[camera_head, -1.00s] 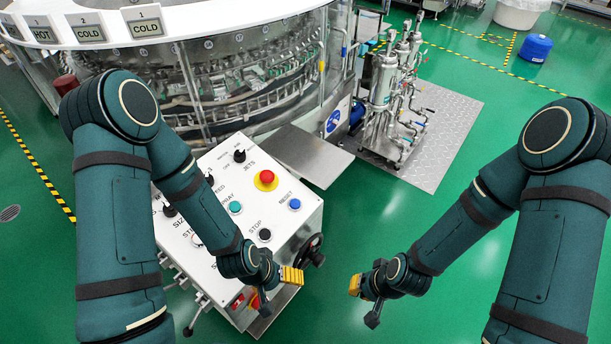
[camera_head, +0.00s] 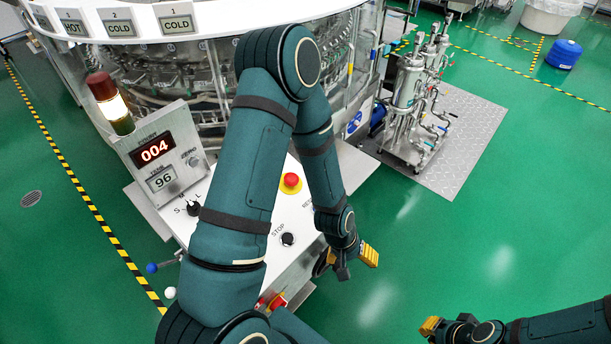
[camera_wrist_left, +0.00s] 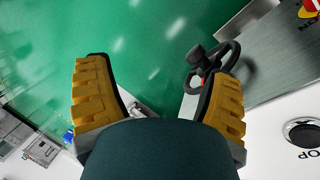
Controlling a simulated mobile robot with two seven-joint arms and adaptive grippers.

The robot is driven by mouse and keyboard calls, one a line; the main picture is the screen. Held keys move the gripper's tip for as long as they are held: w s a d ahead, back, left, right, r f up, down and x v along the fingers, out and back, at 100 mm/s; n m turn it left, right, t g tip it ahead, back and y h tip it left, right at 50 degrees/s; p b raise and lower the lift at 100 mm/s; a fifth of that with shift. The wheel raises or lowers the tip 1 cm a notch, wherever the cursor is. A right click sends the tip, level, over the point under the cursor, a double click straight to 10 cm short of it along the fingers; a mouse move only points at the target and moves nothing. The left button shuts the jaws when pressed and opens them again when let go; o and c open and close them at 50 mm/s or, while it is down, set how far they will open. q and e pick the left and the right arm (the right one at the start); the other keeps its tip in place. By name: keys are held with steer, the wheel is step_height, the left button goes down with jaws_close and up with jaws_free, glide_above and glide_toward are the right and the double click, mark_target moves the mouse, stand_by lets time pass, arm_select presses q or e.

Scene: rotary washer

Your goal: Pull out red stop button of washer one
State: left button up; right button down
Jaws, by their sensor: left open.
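A red mushroom button (camera_head: 291,181) on a yellow disc sits on top of the white control panel (camera_head: 262,262). Another red button with yellow (camera_head: 277,302) is on the panel's near side, partly hidden by my left arm. My left gripper (camera_head: 350,258) is open and empty past the panel's right edge. In the left wrist view its yellow fingers (camera_wrist_left: 158,95) stand wide apart, with floor between them. My right gripper (camera_head: 433,325) is low over the floor, away from the panel; its opening is unclear.
A black knob marked STOP (camera_head: 288,240) is near the left arm. A black handwheel (camera_wrist_left: 210,68) projects from the panel's side, close to the left gripper's finger. A display box (camera_head: 160,155) with a lit beacon (camera_head: 110,100) stands left.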

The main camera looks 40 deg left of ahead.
arm_select(q)
steer(key=w+a+r+n+y, duration=0.1)
steer(key=w+a+r+n, duration=0.1)
steer(key=w+a+n, duration=0.3)
steer(key=w+a+r+n+y, duration=0.1)
steer(key=w+a+r, duration=0.2)
steer(key=a, duration=0.5)
steer(key=n+g+y+b, duration=0.1)
steer(key=n+b, duration=0.1)
steer(key=n, duration=0.7)
glide_toward(291, 177)
steer(key=f, duration=0.3)
steer(key=f+b, duration=0.1)
steer(key=f, duration=0.2)
steer(key=f+b, duration=0.1)
steer(key=f, duration=0.3)
steer(key=shift+w+d+f, duration=0.1)
steer(key=shift+w, duration=0.3)
steer(key=shift+c, duration=0.2)
